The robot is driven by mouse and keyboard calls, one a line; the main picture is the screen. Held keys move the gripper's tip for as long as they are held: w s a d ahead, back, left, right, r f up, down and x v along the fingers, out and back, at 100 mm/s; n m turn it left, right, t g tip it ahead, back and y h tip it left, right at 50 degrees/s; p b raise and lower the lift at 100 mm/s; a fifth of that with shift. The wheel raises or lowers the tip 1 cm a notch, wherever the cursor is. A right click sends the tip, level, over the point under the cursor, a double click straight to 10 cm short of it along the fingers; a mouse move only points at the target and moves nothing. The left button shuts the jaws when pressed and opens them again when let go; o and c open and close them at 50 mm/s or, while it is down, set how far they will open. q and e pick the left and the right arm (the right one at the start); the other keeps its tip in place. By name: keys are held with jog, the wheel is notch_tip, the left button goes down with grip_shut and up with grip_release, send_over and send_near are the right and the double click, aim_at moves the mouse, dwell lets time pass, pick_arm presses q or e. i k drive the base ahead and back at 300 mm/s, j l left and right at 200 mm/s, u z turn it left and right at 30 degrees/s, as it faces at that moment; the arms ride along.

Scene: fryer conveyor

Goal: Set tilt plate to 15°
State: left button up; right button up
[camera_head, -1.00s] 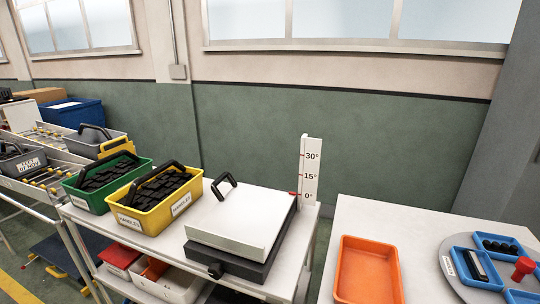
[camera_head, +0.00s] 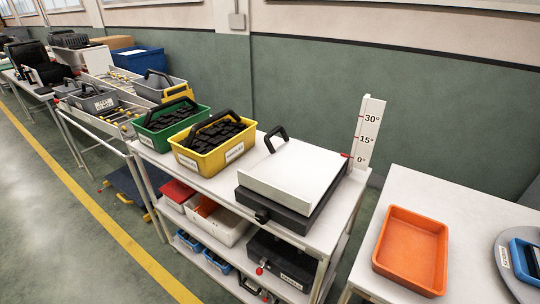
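The tilt plate (camera_head: 296,170) is a white slab lying flat on a dark base (camera_head: 275,208) on the white cart. A black handle (camera_head: 276,137) stands up at its back left corner. A black knob (camera_head: 262,216) shows at the base's front corner. A white upright scale (camera_head: 368,128) marked 0°, 15° and 30° stands at the back right. A small red pointer (camera_head: 346,155) at its left edge is near the 0° mark. Neither of my grippers is in view.
Yellow (camera_head: 208,162) and green (camera_head: 160,137) crates with dark parts stand left of the plate on the cart top (camera_head: 225,187). An orange tray (camera_head: 411,250) is on a separate table to the right. A gap separates cart and table. Lower shelves hold bins.

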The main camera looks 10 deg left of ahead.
aim_at(296, 174)
jog(key=i+j+z, duration=0.15)
jog(key=j+z, duration=0.15)
jog(key=j, duration=0.5)
jog(key=j+z, duration=0.3)
jog(key=j, duration=0.5)
